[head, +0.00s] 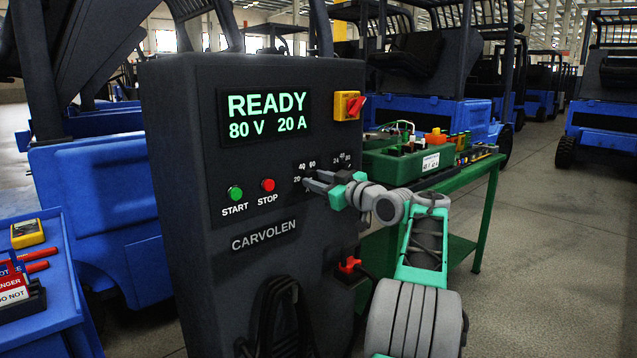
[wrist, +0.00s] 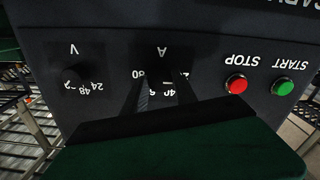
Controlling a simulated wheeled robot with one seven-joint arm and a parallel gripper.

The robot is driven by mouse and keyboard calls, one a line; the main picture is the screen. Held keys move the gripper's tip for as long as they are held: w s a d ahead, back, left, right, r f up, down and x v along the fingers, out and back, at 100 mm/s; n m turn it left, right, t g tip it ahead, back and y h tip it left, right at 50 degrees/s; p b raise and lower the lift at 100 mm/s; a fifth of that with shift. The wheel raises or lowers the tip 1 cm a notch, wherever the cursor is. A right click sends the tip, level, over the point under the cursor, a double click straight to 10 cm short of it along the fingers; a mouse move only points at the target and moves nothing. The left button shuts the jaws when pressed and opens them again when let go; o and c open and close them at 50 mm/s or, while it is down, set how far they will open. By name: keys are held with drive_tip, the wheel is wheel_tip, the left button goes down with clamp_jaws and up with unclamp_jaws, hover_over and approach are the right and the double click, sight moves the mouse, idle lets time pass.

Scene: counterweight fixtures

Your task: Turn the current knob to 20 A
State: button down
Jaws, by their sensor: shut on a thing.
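The grey charger cabinet (head: 170,150) faces me, and its display (head: 266,117) reads READY, 80 V, 20 A. My gripper (head: 308,182) is at the panel, shut on the current knob, which it mostly hides in the head view. In the wrist view, upside down, my gripper's two dark fingers (wrist: 162,92) lie either side of the current knob (wrist: 162,74), under the letter A. The marks 20, 40 and 60 show around it, partly covered.
The voltage knob (wrist: 77,74) is beside the current knob. Green START (head: 235,193) and red STOP (head: 268,185) buttons are left of my gripper. A red switch on a yellow plate (head: 349,105) is above. A green table (head: 460,185) stands behind my arm.

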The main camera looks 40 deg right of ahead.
drive_tip(key=shift+f, duration=0.1)
drive_tip(key=c, duration=1)
unclamp_jaws()
drive_tip(key=s, duration=0.8)
drive_tip(key=shift+p, duration=0.45)
drive_tip(key=shift+d, duration=0.1)
